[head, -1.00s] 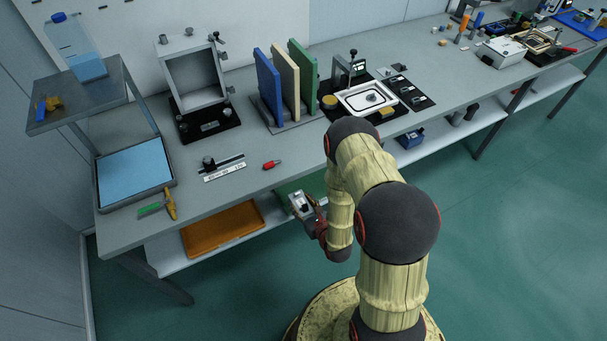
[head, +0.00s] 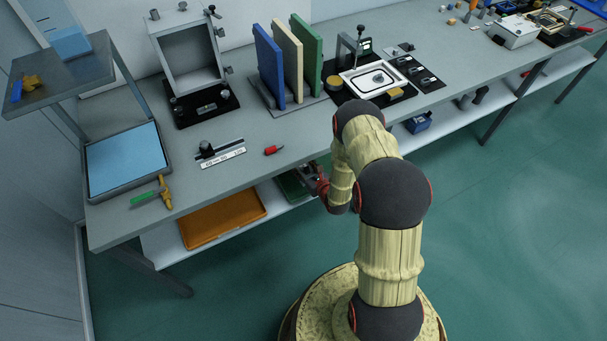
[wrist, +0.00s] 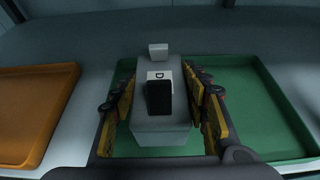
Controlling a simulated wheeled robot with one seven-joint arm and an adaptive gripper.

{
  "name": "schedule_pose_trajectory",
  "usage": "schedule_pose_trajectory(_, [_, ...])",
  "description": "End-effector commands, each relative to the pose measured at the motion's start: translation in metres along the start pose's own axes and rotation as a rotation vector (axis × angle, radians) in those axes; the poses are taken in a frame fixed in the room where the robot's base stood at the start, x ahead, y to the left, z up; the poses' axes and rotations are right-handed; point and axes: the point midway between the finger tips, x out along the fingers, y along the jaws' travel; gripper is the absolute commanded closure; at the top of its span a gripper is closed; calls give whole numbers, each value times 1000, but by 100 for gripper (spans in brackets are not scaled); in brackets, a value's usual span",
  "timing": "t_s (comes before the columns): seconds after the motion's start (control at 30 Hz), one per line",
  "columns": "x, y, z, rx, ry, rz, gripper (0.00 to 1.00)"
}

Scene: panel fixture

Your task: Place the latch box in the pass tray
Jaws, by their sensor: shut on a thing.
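The latch box (wrist: 163,137) is a light grey block with a black latch on its face. In the wrist view it sits between the two fingers of my gripper (wrist: 163,95), which is shut on it. A green tray (wrist: 260,75) lies behind and around the box in that view; whether the box touches it I cannot tell. In the head view my gripper (head: 313,176) is under the bench's front edge, beside the green tray (head: 291,187) on the lower shelf. The box is mostly hidden there.
An orange tray (head: 222,218) lies left of the green tray on the lower shelf (head: 165,248); it also shows in the wrist view (wrist: 35,108). The bench top (head: 235,180) is close above my gripper. A blue box (head: 418,123) stands farther right on the shelf.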

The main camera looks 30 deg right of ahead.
Motion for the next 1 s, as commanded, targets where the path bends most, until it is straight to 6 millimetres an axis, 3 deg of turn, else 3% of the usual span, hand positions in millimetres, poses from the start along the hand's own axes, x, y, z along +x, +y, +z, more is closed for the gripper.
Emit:
schedule_pose_trajectory(0.27, [16, -7, -10, 0, -2, -1, 94])
schedule_pose_trajectory(0.5, [29, -7, -39, 0, -1, 0, 94])
schedule_pose_trajectory(0.9, [30, -7, -41, 0, -2, 0, 94])
schedule_pose_trajectory(0.93, [29, -7, -42, 1, 1, 0, 54])
schedule_pose_trajectory(1.0, [29, -7, -41, 1, 1, 0, 50])
